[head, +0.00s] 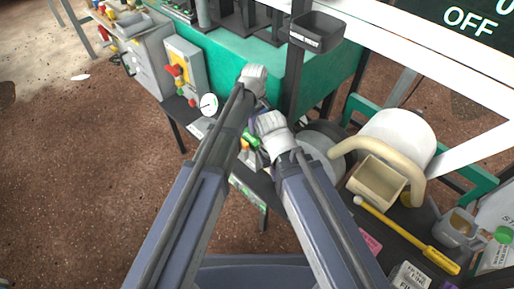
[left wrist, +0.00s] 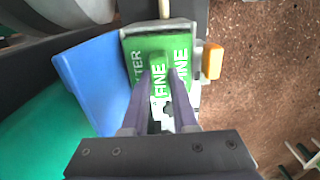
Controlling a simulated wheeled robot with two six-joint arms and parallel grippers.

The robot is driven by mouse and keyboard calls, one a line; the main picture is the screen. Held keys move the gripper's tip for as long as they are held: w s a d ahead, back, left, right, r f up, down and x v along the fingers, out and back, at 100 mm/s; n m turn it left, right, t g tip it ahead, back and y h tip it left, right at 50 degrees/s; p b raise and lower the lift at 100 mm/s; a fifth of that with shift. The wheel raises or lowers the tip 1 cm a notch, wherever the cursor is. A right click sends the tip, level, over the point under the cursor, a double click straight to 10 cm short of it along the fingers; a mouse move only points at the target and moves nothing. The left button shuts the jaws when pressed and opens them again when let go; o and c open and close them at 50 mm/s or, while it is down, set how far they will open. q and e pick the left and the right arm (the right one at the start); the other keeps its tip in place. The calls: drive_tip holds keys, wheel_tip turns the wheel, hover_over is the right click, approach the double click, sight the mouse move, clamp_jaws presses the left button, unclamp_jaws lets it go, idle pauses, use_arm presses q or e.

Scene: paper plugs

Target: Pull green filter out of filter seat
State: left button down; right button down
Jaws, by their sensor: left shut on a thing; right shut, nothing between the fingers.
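The green filter (left wrist: 158,88), with FINE on it, shows in the left wrist view inside a green and grey filter seat (left wrist: 131,50). My left gripper (left wrist: 158,75) is shut on the filter, one finger on each side. How far the filter stands out of the seat cannot be told. In the head view my left gripper (head: 255,80) is the higher one, near the green bench, and its fingertips are hidden. My right gripper (head: 270,125) is shut and empty just below it. A small green piece (head: 250,139) shows between the arms.
A blue panel (left wrist: 93,78) and an orange block (left wrist: 212,61) flank the seat. A black bin (head: 316,31) rises behind. A beige tray (head: 377,184) and yellow-handled tool (head: 406,238) lie right.

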use_arm(q)
drive_tip(key=shift+r+p, duration=1.25)
drive_tip(key=shift+r, duration=0.2)
drive_tip(key=shift+r+p, duration=1.45)
drive_tip(key=shift+p, duration=0.1)
